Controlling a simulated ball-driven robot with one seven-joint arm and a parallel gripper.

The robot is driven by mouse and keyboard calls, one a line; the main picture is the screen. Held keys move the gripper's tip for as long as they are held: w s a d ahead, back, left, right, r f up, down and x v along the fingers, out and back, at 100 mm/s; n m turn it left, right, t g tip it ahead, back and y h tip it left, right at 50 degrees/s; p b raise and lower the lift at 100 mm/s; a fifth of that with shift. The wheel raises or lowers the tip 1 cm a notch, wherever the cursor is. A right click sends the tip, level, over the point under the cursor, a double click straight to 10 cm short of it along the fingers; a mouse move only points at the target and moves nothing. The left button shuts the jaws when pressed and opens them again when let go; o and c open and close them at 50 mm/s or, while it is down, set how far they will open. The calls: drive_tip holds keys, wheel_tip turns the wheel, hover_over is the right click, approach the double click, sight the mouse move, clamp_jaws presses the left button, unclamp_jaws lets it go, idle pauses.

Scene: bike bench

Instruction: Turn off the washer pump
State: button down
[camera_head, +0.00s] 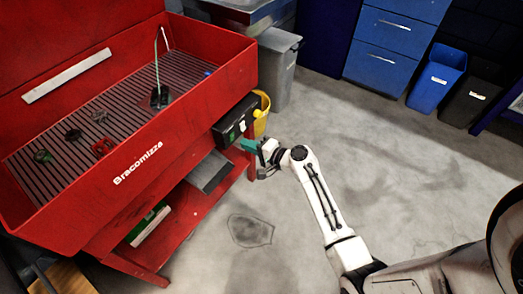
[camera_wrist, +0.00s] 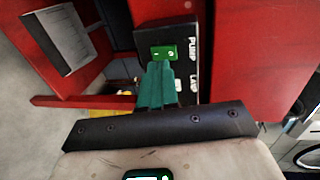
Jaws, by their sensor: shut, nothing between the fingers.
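The red parts washer (camera_head: 190,95) stands at the left in the head view. A black control box (camera_head: 236,118) is fixed to its front right side. In the wrist view the box (camera_wrist: 178,38) carries white PUMP and LAMP labels. A green rocker switch (camera_wrist: 164,52) sits beside the PUMP label. My gripper (camera_head: 248,145) has teal fingers, shut and empty, close to the box. In the wrist view the fingertips (camera_wrist: 159,66) are just below the green switch; I cannot tell if they touch it.
A yellow bucket (camera_head: 262,112) is right beside the control box. A grey bin (camera_head: 280,70) stands behind it. A grey tray (camera_head: 208,172) is under the basin. Small parts and a hose lie in the basin. The floor (camera_head: 380,160) at the right is clear.

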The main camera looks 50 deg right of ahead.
sight(233, 137)
drive_tip(key=shift+w+r, duration=0.15)
drive_tip(key=shift+w, duration=0.65)
drive_tip(key=shift+w+r, duration=0.1)
drive_tip(key=shift+w, duration=0.7)
